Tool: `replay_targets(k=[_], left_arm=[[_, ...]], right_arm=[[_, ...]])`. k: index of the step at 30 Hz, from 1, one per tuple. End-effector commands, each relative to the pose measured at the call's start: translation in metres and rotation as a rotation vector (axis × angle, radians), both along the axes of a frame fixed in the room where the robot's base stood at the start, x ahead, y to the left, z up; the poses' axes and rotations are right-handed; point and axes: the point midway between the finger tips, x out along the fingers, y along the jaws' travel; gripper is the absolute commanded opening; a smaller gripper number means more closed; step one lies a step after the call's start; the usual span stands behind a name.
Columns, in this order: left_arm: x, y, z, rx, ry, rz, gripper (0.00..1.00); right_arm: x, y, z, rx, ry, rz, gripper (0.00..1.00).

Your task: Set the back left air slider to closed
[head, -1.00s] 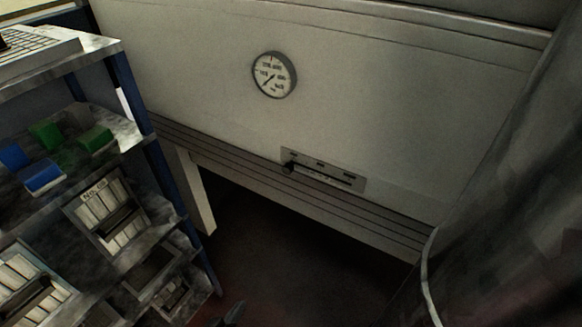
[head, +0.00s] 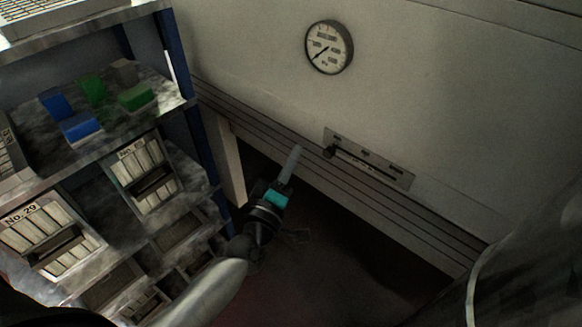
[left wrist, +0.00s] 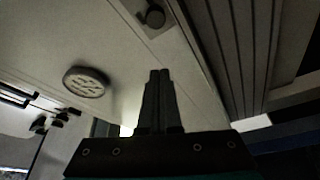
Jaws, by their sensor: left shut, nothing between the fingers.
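The air slider is a narrow slotted plate (head: 368,160) low on the pale tunnel wall. Its dark knob (head: 329,152) sits at the left end of the slot. In the left wrist view the knob (left wrist: 154,17) shows near the top, beyond the fingertips. My left gripper (head: 293,152) is shut and empty. In the head view it appears to the left of the knob and apart from it, in front of the ribbed lower edge. The shut fingers (left wrist: 159,76) point up in the left wrist view. My right gripper is not in view.
A round gauge (head: 329,47) is on the wall above the slider. A blue-framed shelf (head: 185,95) with blue and green blocks and numbered boxes (head: 143,172) stands at left, close to my left arm. Dark open space lies beneath the wall.

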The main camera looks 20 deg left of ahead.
Motion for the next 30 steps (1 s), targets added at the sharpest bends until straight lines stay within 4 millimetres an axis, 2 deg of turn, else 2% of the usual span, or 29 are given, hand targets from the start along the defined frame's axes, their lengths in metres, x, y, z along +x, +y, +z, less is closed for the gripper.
replay_targets(k=[3, 10, 12, 18, 30], left_arm=[[0.022, 0.000, 0.004, 0.001, -0.003, 0.001, 0.00], [0.058, -0.001, 0.009, 0.000, -0.003, 0.001, 0.00], [0.051, -0.014, -0.001, -0.003, 0.004, -0.003, 0.00], [0.045, -0.031, -0.009, 0.001, 0.003, -0.001, 0.00], [0.043, -0.035, -0.010, 0.002, 0.001, 0.000, 0.00]], right_arm=[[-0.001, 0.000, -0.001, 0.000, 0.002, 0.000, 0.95], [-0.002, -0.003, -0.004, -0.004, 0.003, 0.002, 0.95], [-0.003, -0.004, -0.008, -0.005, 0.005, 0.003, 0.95], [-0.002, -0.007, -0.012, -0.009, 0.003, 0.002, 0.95], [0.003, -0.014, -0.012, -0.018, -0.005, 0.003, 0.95]])
